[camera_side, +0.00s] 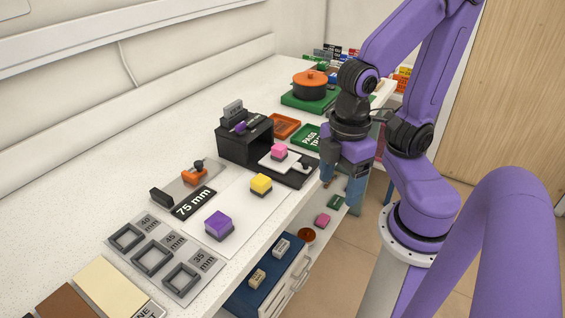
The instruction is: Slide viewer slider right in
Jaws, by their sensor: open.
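A black box-shaped unit (233,146) stands on the white counter, with a small upright plate and a purple piece on top. A dark flat tray (297,179) extends from its right side. On the tray lie a white plate (267,161) with a pink block (279,152) on it, and a small dark knob (303,167). No readable label marks this as the slide viewer or its slider. My gripper (341,188) is open just right of the tray's outer end, at the counter edge, pointing down. I cannot tell whether it touches the tray.
A yellow block (261,184) and purple block (219,226) sit on a white sheet. Left are a 75 mm gauge (194,203) with an orange piece and several grey square frames (152,260). An orange pot (310,85) stands behind. An open blue drawer (270,285) juts out below.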

